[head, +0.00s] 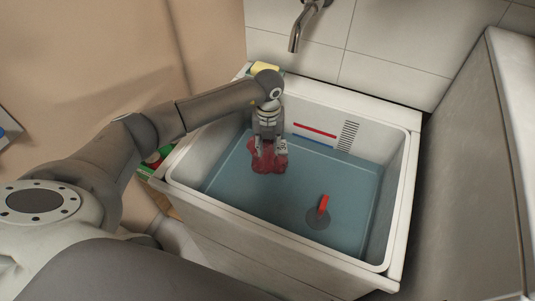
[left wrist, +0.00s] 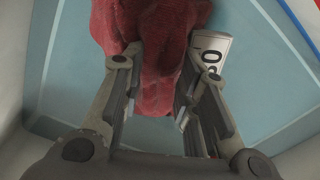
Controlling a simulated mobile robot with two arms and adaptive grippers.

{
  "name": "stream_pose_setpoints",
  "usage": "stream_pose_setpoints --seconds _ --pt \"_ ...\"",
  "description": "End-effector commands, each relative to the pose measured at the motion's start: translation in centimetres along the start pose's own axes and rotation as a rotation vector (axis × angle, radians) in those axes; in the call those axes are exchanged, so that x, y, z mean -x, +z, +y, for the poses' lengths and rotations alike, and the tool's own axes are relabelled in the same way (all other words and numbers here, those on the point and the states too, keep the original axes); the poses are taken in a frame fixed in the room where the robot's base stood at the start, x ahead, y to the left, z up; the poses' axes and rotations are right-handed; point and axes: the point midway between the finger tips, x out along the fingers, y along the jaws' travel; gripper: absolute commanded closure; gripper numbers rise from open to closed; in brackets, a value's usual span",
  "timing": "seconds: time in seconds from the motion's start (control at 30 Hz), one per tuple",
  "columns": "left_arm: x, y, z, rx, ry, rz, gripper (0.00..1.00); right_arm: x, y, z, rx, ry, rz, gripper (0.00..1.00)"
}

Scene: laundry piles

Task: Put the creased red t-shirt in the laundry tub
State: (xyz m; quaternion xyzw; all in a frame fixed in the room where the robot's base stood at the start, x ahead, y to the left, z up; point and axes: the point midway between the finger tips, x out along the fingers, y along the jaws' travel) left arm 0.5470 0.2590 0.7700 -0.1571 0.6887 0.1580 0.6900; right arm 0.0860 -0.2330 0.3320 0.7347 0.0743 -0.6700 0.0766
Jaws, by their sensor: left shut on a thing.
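The creased red t-shirt (head: 270,160) hangs bunched from my left gripper (head: 269,150), inside the laundry tub (head: 280,212). The left gripper is shut on the shirt. In the left wrist view the red cloth (left wrist: 150,45) is pinched between the two fingers (left wrist: 152,85). A white tag with black print (left wrist: 208,52) shows beside it. The tub is white outside with a blue-tinted inside. I cannot tell whether the cloth touches the tub floor. My right gripper is not in view.
A drain with an upright red piece (head: 323,205) is in the tub floor. A tap (head: 297,32) is on the tiled wall behind. A yellow item (head: 265,68) lies on the tub's back left rim. A grey panel (head: 470,170) stands close on the right.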

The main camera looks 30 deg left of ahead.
Motion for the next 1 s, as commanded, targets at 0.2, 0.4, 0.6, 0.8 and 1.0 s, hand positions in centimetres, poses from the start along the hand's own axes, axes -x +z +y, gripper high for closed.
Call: stream_pose_setpoints --seconds 0.2,0.4,0.6,0.8,1.0 --pt "-3.1 0.4 0.2 0.001 -0.001 0.001 0.99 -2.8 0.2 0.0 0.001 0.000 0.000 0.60" --pt "-3.6 0.4 0.1 0.001 -0.002 -0.001 0.99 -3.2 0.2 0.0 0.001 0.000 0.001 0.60" --pt "-3.6 0.4 0.2 0.001 -0.001 0.000 0.99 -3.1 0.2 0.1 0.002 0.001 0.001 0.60" --pt "-3.9 0.4 0.2 0.001 0.000 0.000 0.60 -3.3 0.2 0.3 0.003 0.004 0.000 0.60" --pt "-4.0 0.4 0.2 0.001 0.000 0.001 0.50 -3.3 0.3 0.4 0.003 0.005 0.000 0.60"
